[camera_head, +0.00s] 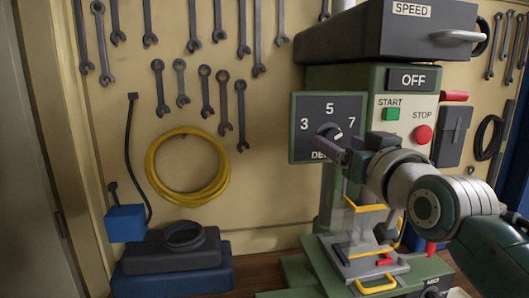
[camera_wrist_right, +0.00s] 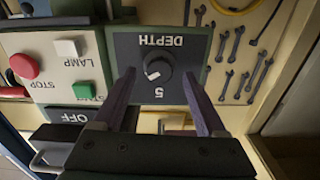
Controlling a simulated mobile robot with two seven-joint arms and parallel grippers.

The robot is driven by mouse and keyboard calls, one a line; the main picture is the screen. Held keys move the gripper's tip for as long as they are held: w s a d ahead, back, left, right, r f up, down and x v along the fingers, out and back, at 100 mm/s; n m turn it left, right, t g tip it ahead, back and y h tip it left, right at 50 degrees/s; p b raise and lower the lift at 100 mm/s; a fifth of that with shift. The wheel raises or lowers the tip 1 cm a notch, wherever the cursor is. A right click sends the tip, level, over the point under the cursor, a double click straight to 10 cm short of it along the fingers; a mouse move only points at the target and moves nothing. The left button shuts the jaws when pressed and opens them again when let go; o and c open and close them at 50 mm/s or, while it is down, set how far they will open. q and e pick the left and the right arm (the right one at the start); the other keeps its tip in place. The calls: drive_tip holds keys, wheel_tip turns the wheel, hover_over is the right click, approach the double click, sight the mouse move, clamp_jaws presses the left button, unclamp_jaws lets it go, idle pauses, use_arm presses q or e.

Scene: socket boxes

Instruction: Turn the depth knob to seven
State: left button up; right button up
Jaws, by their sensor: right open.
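The green-framed dark depth panel (camera_head: 298,145) shows the numbers 3, 5 and 7 around a round black depth knob (camera_head: 327,130). The knob's white mark sits toward its upper right in the head view, pointing between 5 and 7. My right gripper (camera_head: 329,147) is at the panel, partly covering the knob and the lettering below. In the right wrist view, where the panel appears upside down, my right gripper (camera_wrist_right: 157,77) is open, its two purple fingers on either side of the knob (camera_wrist_right: 160,70). Gaps show between knob and fingers. The fingers hide 3 and 7 there. My left gripper is not in view.
Right of the panel are a green start button (camera_head: 391,114) and a red stop button (camera_head: 423,135). A dark speed box (camera_head: 345,35) overhangs above. A clear guard (camera_head: 362,222) with yellow handles stands below. Wrenches and a yellow cable coil (camera_head: 160,185) hang on the wall.

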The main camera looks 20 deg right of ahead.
drive_tip(key=b+v, duration=0.2)
drive_tip(key=v, duration=0.5)
drive_tip(key=shift+s, duration=0.4)
drive_tip(key=shift+a, duration=0.1)
